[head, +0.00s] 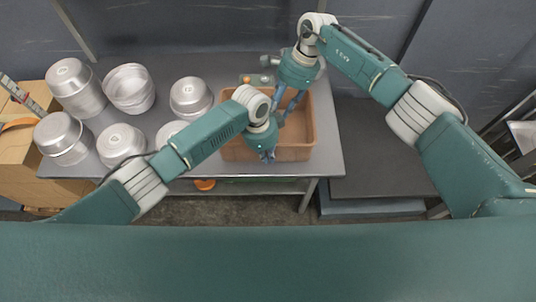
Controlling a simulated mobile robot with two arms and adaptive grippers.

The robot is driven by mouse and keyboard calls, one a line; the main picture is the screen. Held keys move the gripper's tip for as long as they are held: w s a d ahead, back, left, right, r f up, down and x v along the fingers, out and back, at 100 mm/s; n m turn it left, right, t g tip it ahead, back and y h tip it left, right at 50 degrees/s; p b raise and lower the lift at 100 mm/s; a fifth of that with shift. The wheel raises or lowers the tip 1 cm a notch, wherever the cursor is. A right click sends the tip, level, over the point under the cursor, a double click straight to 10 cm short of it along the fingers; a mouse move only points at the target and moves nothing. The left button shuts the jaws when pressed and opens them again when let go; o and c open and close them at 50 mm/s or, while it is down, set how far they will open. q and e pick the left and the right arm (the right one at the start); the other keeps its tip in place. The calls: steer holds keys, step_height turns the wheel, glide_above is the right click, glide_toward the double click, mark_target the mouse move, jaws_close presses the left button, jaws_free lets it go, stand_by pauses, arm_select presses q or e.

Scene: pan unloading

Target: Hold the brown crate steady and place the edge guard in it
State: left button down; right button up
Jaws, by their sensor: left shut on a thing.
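The brown crate (297,152) stands at the right end of the grey table, partly hidden by my arms. My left gripper (268,157) is at the crate's near wall, fingers pointing down, shut on its rim. My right gripper (284,108) hangs over the inside of the crate from the back, its fingers spread apart with nothing seen between them. I cannot make out the edge guard for certain.
Several silver pans (122,140) stand on the left and middle of the table (165,68). Small grey and orange items lie behind the crate. A cardboard box (30,165) is at the left, and a dark low platform (375,165) stands right of the table.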

steer(key=v, duration=1.1)
steer(key=shift+r, duration=0.4)
steer(key=shift+w+d, duration=0.1)
steer(key=shift+w, duration=0.05)
arm_select(q)
steer(key=c, duration=1.8)
jaws_free()
steer(key=shift+r, duration=0.15)
steer(key=r, duration=0.4)
steer(key=a+r, duration=0.1)
steer(key=r, duration=0.6)
steer(key=shift+a+r, duration=0.35)
steer(key=shift+a, duration=0.05)
